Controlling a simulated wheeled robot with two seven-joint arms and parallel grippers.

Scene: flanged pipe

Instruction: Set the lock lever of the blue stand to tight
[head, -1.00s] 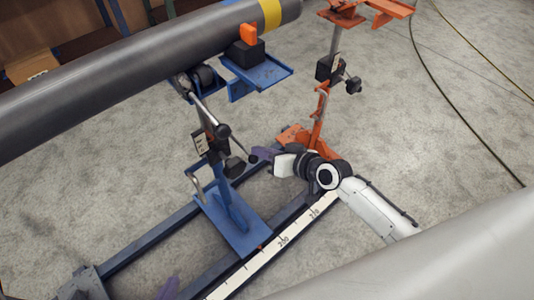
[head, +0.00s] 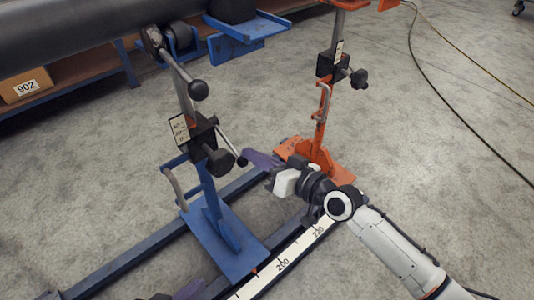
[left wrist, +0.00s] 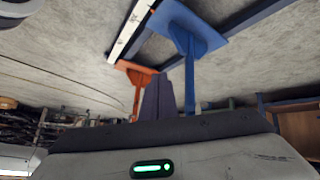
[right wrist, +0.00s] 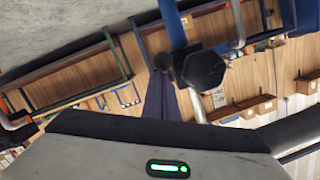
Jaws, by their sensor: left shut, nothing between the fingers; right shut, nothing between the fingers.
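The blue stand (head: 211,205) stands left of centre in the head view. Its black clamp block (head: 192,135) carries a label plate, a dark knob (head: 220,161) and a thin lock lever (head: 229,144) slanting down to a black ball. My right gripper (head: 250,157) is shut and empty, its purple fingertips beside that ball. In the right wrist view the fingertips (right wrist: 161,85) appear at or just below the ball (right wrist: 163,62); contact is unclear. My left gripper (head: 185,291) is shut at the bottom edge, mostly cut off. Its fingers (left wrist: 158,95) hold nothing.
An orange stand (head: 321,120) stands to the right, behind my right gripper. A grey pipe (head: 70,35) crosses the upper left. A rail with a white scale (head: 290,258) runs along the floor. Cables (head: 440,110) lie on the open floor at right.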

